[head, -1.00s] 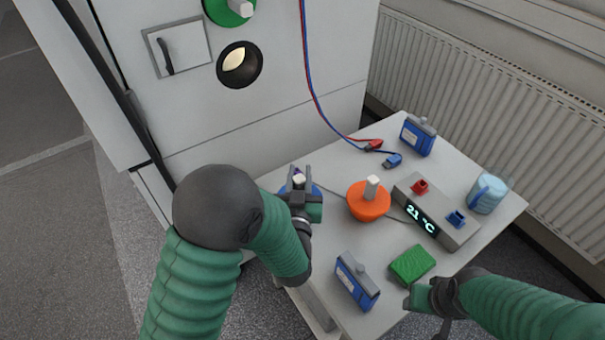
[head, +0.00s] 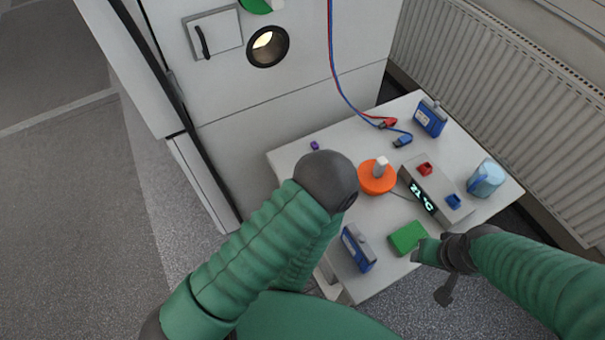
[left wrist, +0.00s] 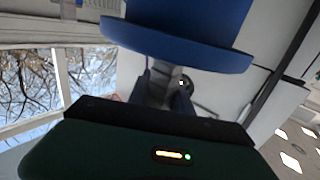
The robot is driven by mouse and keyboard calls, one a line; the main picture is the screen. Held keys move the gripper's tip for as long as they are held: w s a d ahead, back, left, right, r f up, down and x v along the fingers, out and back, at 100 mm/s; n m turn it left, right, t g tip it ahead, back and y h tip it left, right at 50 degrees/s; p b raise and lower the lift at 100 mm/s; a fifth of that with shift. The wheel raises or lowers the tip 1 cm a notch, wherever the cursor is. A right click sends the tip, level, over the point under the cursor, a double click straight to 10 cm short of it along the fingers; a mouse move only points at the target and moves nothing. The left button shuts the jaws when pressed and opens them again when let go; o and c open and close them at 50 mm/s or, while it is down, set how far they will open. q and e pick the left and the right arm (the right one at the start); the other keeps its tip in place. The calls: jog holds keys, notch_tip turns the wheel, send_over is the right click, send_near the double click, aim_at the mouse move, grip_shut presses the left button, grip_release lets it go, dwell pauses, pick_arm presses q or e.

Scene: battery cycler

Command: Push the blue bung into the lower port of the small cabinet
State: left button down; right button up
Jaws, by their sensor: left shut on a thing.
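The blue bung (left wrist: 185,38) fills the top of the left wrist view, its wide rim towards me. My left gripper (left wrist: 163,88) is shut on its grey grip. In the head view this gripper and the bung are hidden behind my left arm. The small cabinet (head: 290,82) stands at the back. Its lower port (head: 267,46) is a dark ring with a lit opening, empty and apart from my left arm. My right gripper (head: 425,252) is beside the green block (head: 407,237); its jaw opening is unclear.
A green bung (head: 262,4) sits above the port. The table holds an orange bung (head: 377,177), a temperature box (head: 436,190), blue battery packs (head: 430,118) and a blue-lidded cup (head: 486,180). Red and blue leads (head: 340,85) hang beside the cabinet. A radiator (head: 500,90) stands right.

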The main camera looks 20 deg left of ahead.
jog(key=p+v, duration=0.2)
jog(key=w+p+v, duration=0.1)
jog(key=p+v, duration=0.1)
jog(key=shift+r, duration=0.35)
